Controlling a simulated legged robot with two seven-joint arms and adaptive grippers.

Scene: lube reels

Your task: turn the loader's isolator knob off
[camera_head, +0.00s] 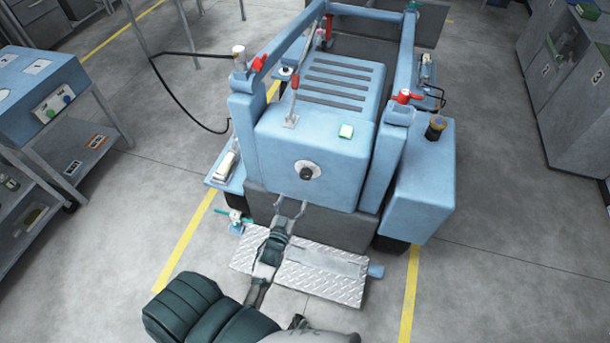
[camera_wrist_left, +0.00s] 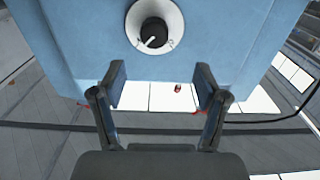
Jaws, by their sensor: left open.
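The loader (camera_head: 310,140) is a light blue machine in the middle of the head view. Its isolator knob (camera_head: 306,172) is a black knob on a round pale plate on the rear panel. In the left wrist view the knob (camera_wrist_left: 154,32) is at the top centre, and its white pointer line slants to the lower left. My left gripper (camera_head: 290,206) is open and empty, just below the knob. In the wrist view its fingers (camera_wrist_left: 160,88) stand apart below the plate and do not touch the knob. My right gripper is not in view.
A diamond-plate step (camera_head: 300,270) lies below the rear panel, under my left arm. Red-handled levers (camera_head: 403,97) sit on the loader's top. A cart with a blue box (camera_head: 40,95) stands at left, grey cabinets (camera_head: 570,90) at right. Floor beside the loader is open.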

